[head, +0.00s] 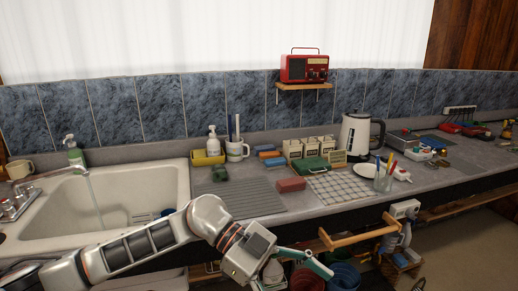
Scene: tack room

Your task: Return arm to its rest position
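My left arm (140,245) reaches in from the lower left, across the front of the sink and counter. My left gripper (297,277) is at the bottom middle, in front of the counter edge and below its top. One teal finger points right and down; the other is mostly cut off by the lower edge. The fingers look spread apart, with no held object visible between them. My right arm and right gripper are not in view.
The sink (130,201) has a running tap (45,177). The counter holds a ribbed mat (240,200), kettle (356,134), pen glass (384,177) and several small boxes. A wooden rail (358,233) juts out below the counter, right of my gripper. Buckets (343,276) stand beneath.

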